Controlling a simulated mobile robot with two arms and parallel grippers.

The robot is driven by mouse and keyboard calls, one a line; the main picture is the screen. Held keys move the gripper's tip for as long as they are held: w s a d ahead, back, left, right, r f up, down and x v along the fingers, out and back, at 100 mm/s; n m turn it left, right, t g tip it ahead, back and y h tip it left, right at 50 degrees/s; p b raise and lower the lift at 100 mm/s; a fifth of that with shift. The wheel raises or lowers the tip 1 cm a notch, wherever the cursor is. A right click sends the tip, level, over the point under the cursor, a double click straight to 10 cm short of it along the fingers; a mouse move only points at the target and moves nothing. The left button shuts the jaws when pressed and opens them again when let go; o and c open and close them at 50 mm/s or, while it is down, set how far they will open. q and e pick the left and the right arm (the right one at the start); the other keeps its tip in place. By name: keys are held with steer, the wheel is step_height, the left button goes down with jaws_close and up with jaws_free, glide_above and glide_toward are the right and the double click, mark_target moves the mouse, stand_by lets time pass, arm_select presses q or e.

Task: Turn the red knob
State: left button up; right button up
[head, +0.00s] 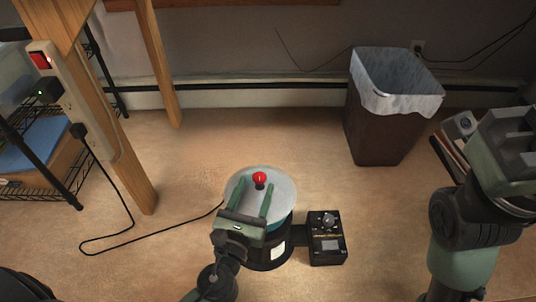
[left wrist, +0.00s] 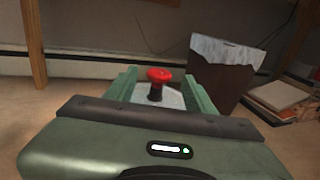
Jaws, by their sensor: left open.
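The red knob (head: 259,178) is a small round knob on a short dark stem. It stands on top of a round pot-like device with a pale grey lid (head: 284,188) and a dark body, on the floor. My left gripper (head: 255,184) is open above the lid, with its two green fingers one on each side of the knob. The left wrist view shows the red knob (left wrist: 159,76) between the fingers, with no visible contact. My right arm is at the right edge, and its gripper's jaws cannot be made out.
A black control box (head: 327,245) with a dial is attached to the device's right side. A lined dark waste bin (head: 375,130) stands behind right. A wooden post with a power strip (head: 75,100) and a wire rack (head: 45,165) are at left. A cord lies on the floor.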

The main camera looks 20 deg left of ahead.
arm_select(q)
steer(key=w, duration=0.7)
steer(key=shift+w, duration=0.25)
steer(key=shift+c, duration=0.3)
jaws_close()
